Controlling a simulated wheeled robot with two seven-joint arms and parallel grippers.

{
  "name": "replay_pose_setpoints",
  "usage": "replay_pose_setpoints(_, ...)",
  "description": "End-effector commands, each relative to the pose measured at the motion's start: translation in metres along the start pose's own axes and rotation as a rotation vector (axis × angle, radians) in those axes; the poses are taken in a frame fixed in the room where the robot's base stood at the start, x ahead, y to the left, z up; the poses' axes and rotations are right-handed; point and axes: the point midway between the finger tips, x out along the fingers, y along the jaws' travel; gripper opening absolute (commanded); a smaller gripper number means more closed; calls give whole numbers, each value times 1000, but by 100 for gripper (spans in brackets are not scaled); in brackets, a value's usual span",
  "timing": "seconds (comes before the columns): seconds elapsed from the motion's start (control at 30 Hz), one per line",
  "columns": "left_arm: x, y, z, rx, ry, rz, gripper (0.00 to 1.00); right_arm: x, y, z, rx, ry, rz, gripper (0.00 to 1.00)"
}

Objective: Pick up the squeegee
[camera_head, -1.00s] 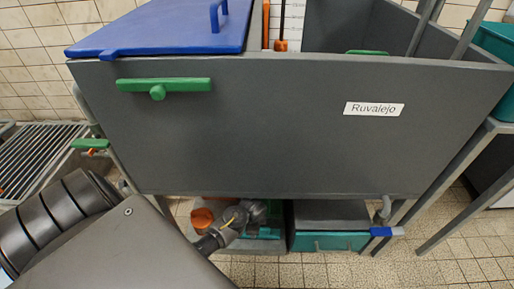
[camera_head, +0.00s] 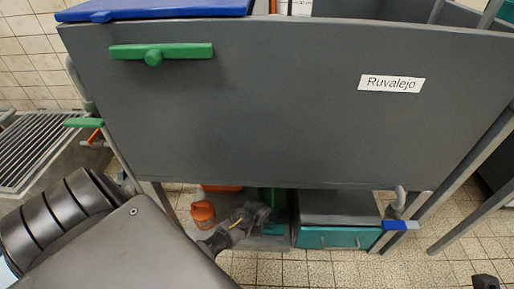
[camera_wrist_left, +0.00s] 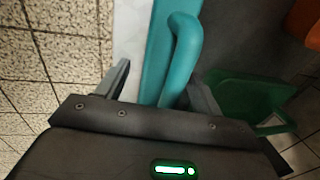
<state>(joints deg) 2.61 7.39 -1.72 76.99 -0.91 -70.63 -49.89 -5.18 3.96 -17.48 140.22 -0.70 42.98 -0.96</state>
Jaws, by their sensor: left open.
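I cannot make out a squeegee for certain in either view. My left gripper (camera_head: 262,212) is low under the grey tank, left of a grey box with a teal front (camera_head: 338,238). In the left wrist view its two fingers (camera_wrist_left: 162,92) are open, one on each side of a curved teal handle (camera_wrist_left: 181,45) on a teal surface. Whether they touch it I cannot tell. A green object (camera_wrist_left: 240,100) with a pale label lies right of the fingers, partly hidden. A dark part (camera_head: 486,282) at the lower right edge may be my right gripper.
The big grey tank (camera_head: 270,110), labelled Ruvalejo, overhangs the left gripper. It has a green bar handle (camera_head: 160,52) and blue lid (camera_head: 165,10). An orange container (camera_head: 202,214) stands left of the gripper. Grey legs (camera_head: 470,150) and a blue valve lever (camera_head: 400,225) are right.

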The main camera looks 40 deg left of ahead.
Motion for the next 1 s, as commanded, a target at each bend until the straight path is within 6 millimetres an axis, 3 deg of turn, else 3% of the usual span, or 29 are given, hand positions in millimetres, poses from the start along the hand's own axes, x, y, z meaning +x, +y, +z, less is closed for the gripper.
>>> replay_pose_setpoints(0.2, -1, 0, 0, 0, 0, 0, 64, 1, 0, 0, 0, 0, 0, 65)
replay_pose_setpoints(0.6, -1, 0, 0, 0, 0, 0, 12, 1, 0, 0, 1, 0, 0, 65)
replay_pose_setpoints(1.0, -7, -2, 0, 0, 0, 0, 12, 7, 0, -2, 2, 6, 1, 65)
